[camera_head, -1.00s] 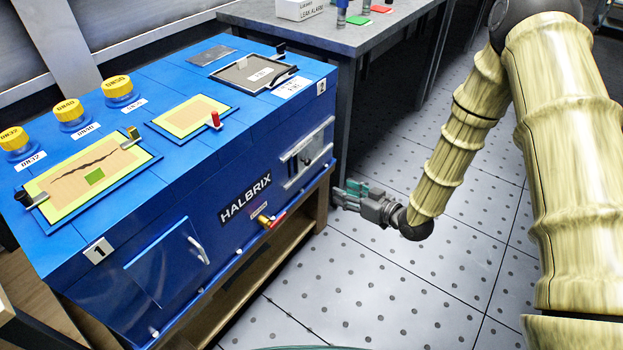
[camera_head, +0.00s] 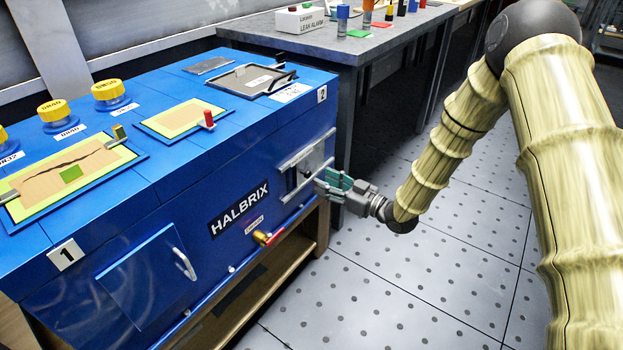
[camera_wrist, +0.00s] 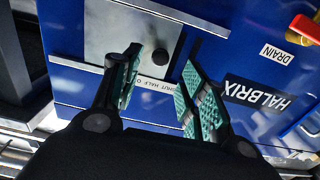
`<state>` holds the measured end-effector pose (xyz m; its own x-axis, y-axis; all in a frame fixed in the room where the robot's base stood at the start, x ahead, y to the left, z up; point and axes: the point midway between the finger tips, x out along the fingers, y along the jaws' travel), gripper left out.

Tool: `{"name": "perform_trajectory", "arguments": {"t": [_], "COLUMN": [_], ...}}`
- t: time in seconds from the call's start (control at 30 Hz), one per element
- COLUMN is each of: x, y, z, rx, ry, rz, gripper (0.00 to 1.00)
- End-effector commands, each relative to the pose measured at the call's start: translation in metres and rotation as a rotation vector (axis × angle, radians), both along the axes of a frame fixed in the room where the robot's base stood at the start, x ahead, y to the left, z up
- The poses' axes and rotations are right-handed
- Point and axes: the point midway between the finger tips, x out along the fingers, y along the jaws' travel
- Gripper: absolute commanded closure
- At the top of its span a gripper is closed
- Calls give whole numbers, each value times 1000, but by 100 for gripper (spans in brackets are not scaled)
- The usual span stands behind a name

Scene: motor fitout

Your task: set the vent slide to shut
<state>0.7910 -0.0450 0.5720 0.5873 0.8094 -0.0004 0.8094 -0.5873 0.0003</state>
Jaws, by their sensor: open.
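The vent slide is a grey metal plate (camera_wrist: 108,38) with a dark round knob (camera_wrist: 158,48), set between two rails on the front of the blue HALBRIX cabinet. It also shows at the cabinet's right end in the head view (camera_head: 308,165). A label strip (camera_wrist: 155,84) by the lower rail reads "SHUT HALF" and more, upside down and partly hidden by a finger. My gripper (camera_head: 322,181) is open in front of the plate, its green-padded fingers (camera_wrist: 160,62) on either side of the knob in the wrist view. I cannot tell whether they reach around it.
A red-handled drain valve (camera_head: 265,238) sticks out left of the slide. A door with a handle (camera_head: 150,275) is further left. The grey bench (camera_head: 345,48) stands behind, and the floor (camera_head: 400,285) below my arm is clear.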

Motion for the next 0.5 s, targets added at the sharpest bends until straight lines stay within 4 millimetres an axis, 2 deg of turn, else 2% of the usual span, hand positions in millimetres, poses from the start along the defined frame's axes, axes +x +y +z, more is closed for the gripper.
{"name": "perform_trajectory", "arguments": {"t": [0.2,0.5], "x": [20,33], "y": [28,45], "z": [-1,0], "rx": [0,0], "ry": [-1,0], "rz": [1,-1], "gripper": [57,57]}}
